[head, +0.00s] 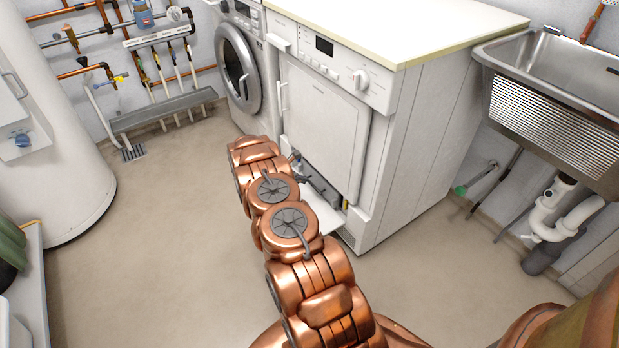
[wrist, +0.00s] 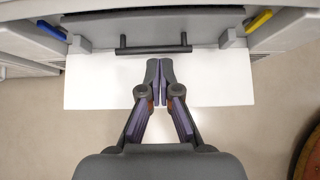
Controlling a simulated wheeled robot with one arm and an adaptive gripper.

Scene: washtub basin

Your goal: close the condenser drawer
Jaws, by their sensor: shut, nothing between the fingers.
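The condenser drawer (wrist: 205,32) is a grey unit with a dark horizontal handle bar (wrist: 153,49) at the top of the wrist view. In the head view the grey drawer (head: 322,190) shows low in the front of the white dryer (head: 325,115), partly hidden by my arm. A white flap (wrist: 215,82) lies folded down in front of it. My gripper (wrist: 160,68) is shut and empty, its fingertips above the flap and just short of the handle bar in the picture. I cannot tell whether they touch it. How far the drawer stands out is unclear.
A blue lever (wrist: 38,27) and a yellow lever (wrist: 259,20) flank the drawer. A washing machine (head: 240,70) stands left of the dryer, a metal basin (head: 560,100) to the right. A white tank (head: 45,130) stands at far left. The floor (head: 150,235) between is clear.

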